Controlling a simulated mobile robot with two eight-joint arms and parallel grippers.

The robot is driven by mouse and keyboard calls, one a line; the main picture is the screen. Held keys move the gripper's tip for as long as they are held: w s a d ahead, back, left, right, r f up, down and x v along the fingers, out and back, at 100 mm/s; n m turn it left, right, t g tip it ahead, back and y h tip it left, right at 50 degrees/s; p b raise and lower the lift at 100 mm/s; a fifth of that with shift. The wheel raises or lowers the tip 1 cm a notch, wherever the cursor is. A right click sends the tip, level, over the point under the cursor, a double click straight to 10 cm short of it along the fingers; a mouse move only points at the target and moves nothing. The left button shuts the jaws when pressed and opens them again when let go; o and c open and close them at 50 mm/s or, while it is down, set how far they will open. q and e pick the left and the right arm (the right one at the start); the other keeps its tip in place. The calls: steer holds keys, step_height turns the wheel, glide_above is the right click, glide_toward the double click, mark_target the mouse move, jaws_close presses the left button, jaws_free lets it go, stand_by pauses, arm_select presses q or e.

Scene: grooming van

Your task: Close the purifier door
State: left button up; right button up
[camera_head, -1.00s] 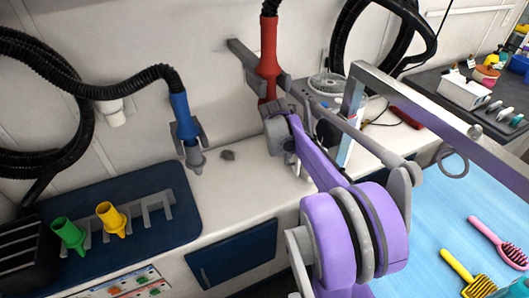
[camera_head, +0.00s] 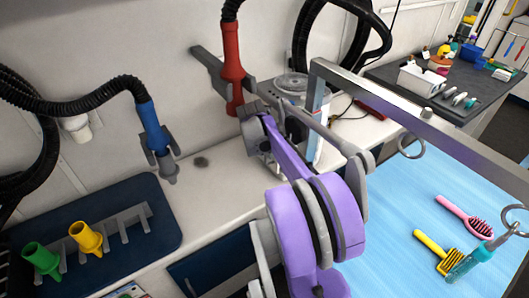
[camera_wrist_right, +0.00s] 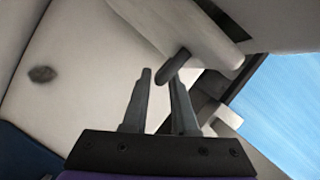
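The purifier (camera_head: 291,86) appears to be the pale, round-topped unit on the counter at top centre in the head view. My right arm and a metal frame cover much of its front, and how far its door stands open cannot be told there. In the right wrist view, a pale panel (camera_wrist_right: 205,35) with a dark grey handle-like bar (camera_wrist_right: 173,66) lies just beyond my right gripper (camera_wrist_right: 160,88). I cannot tell for sure that it is the door. The right gripper's fingers are apart, with nothing gripped between them; one tip is close to the bar. My left gripper is out of view.
A red dryer nozzle (camera_head: 232,80) and a blue one (camera_head: 152,128) hang on the wall. A metal frame (camera_head: 400,112) spans the blue grooming table (camera_head: 385,215), where brushes lie. The white counter (camera_head: 215,185) is clear left of my arm.

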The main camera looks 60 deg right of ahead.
steer(key=shift+r, duration=0.1)
steer(key=p+v, duration=0.1)
steer(key=v, duration=0.9)
steer(key=shift+a+r, duration=0.2)
steer(key=shift+r, duration=0.1)
